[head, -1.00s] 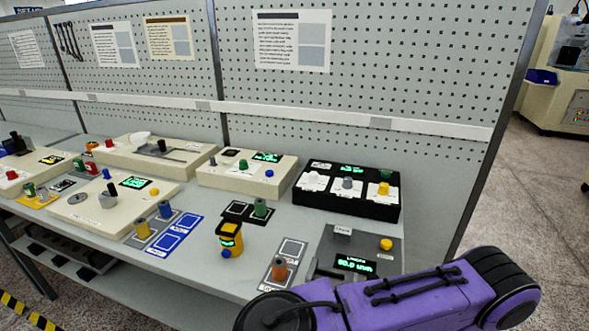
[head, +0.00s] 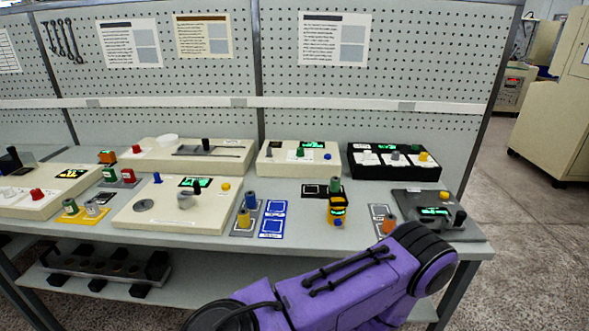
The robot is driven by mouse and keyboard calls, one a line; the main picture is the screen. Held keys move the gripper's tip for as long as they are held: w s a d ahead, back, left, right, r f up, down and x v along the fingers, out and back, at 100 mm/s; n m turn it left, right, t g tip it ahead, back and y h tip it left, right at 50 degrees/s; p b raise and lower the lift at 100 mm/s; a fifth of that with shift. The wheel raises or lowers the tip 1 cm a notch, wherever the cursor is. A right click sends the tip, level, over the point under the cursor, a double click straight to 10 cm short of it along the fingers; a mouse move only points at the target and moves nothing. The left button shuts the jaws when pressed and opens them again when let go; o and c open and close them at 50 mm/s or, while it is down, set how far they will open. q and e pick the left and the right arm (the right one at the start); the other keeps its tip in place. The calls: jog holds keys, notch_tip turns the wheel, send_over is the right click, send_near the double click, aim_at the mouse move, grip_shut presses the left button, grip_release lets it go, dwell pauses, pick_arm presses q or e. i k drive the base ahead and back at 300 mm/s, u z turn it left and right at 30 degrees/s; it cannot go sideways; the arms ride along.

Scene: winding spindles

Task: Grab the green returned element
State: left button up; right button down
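Several green pieces show in the head view. One green cylinder (head: 335,185) stands on a dark pad behind a yellow and black device (head: 338,209) with a lit display. Another green piece (head: 109,174) stands at the left, beside a red one (head: 128,175). A small green piece (head: 300,152) sits on the cream box (head: 275,166) at the back. I cannot tell from labels which one is the returned element. Neither gripper is in view. A purple arm of mine crosses the lower right, in front of the bench, and its gripper end does not show.
The grey bench (head: 215,226) holds cream control boxes, a black box (head: 372,171) with three knobs, and a dark panel (head: 425,205) at the right. An orange cylinder (head: 389,224) stands near my arm. A pegboard (head: 380,85) closes the back. A lower shelf (head: 190,288) holds a black rack.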

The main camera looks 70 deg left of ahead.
aim_at(335, 182)
jog(key=k, duration=0.35)
jog(key=u, duration=0.85)
